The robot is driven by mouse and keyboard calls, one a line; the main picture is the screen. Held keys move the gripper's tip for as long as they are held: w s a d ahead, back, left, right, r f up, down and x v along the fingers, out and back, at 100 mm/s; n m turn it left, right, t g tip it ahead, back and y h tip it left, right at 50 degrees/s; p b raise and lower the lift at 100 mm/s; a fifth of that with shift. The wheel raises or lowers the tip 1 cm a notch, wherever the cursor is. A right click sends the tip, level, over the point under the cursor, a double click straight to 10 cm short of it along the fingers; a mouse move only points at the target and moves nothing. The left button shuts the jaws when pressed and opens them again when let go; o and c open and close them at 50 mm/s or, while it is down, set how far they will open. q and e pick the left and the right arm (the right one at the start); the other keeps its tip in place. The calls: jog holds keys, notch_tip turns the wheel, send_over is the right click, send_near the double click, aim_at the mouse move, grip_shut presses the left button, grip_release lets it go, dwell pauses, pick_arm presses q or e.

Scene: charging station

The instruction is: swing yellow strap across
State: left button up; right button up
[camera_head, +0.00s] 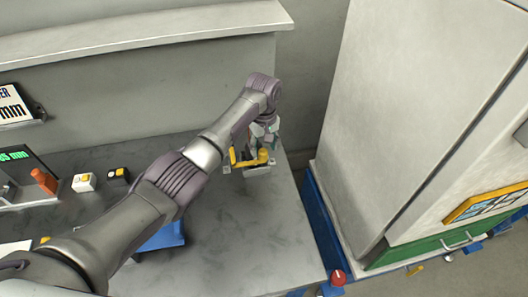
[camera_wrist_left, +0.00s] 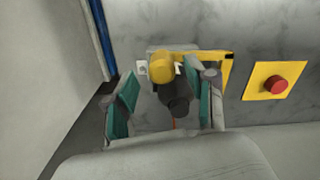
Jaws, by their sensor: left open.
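The yellow strap (camera_head: 243,163) is an angled flat piece on a small grey fixture at the far right end of the counter. In the left wrist view the strap (camera_wrist_left: 228,68) runs right from a round yellow knob (camera_wrist_left: 163,68) and bends, partly behind a finger. The knob also shows in the head view (camera_head: 263,155). My left gripper (camera_wrist_left: 168,84) is open, its teal fingers on either side of the knob and a dark part below it. I cannot tell whether they touch. In the head view my left gripper (camera_head: 263,138) is over the fixture. My right gripper is not in view.
A red button on a yellow plate (camera_wrist_left: 275,84) sits beside the strap in the wrist view. A tall pale cabinet (camera_head: 400,100) stands right of the counter (camera_head: 265,235). The counter's front right is clear.

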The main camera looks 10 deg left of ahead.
pick_arm(q)
notch_tip(320, 180, up, 9)
jog(key=shift+f, duration=0.1)
dwell(0.6)
